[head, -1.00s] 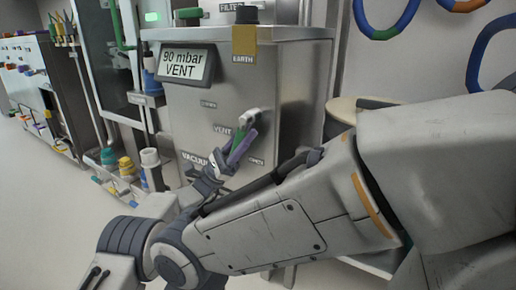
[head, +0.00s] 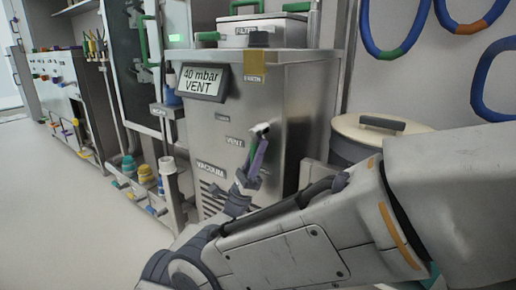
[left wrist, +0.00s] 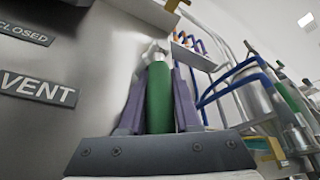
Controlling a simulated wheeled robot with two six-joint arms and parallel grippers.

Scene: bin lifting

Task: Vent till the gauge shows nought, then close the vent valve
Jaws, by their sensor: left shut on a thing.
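The gauge display (head: 203,81) on the metal cabinet's front reads "40 mbar VENT" in the head view. The vent valve (head: 261,128) sits on the cabinet front, right of the "VENT" label (head: 235,142). My left gripper (head: 258,154) is at the valve, its purple fingers on the handle. In the left wrist view, the green valve handle (left wrist: 159,98) stands between both purple fingers, which are shut on it. A "CLOSED" label (left wrist: 24,34) and the "VENT" label show to its left. My right gripper is not in view.
The metal cabinet (head: 290,95) carries a filter box (head: 262,28) on top. A round lidded drum (head: 375,135) stands to its right, behind my arm. Coiled blue hoses hang on the wall. A rack with several coloured fittings is at the left, beside open floor.

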